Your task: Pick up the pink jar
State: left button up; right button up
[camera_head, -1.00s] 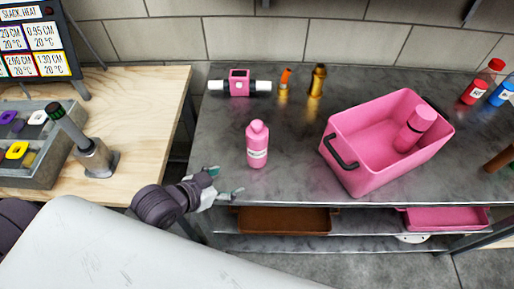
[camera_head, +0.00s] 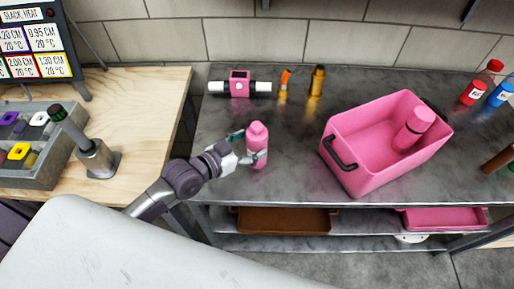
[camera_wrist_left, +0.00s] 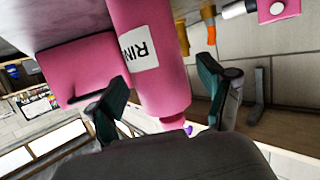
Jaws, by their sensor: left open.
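The pink jar (camera_head: 257,141) stands upright on the grey metal table, left of the pink crate. It is a bottle shape with a narrower cap and a white label. My left gripper (camera_head: 247,147) is at the jar, its fingers open on either side of it. In the left wrist view the jar (camera_wrist_left: 150,60) lies between the two open green-tipped fingers (camera_wrist_left: 165,95), with its white label showing. I cannot tell whether either finger touches it. My right gripper is not in view.
A pink crate (camera_head: 347,172) with a black handle holds another pink bottle (camera_head: 414,127). Behind the jar stand a pink-and-white fitting (camera_head: 239,84), an orange-topped item (camera_head: 284,84) and a brass cylinder (camera_head: 317,81). Red (camera_head: 474,91) and blue (camera_head: 502,93) bottles stand far right.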

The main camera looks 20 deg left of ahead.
pick_arm(q)
jog(key=shift+w+d, duration=0.2)
jog(key=shift+w, duration=0.1)
jog(key=p+x, duration=0.1)
jog(key=x, duration=0.2)
jog(key=shift+w+d, duration=0.2)
jog(key=shift+w, duration=0.05)
jog(key=shift+w+d+f, duration=0.25)
jog(key=shift+w, duration=0.15)
jog(key=c, duration=1.1)
jog(key=shift+c, duration=0.2)
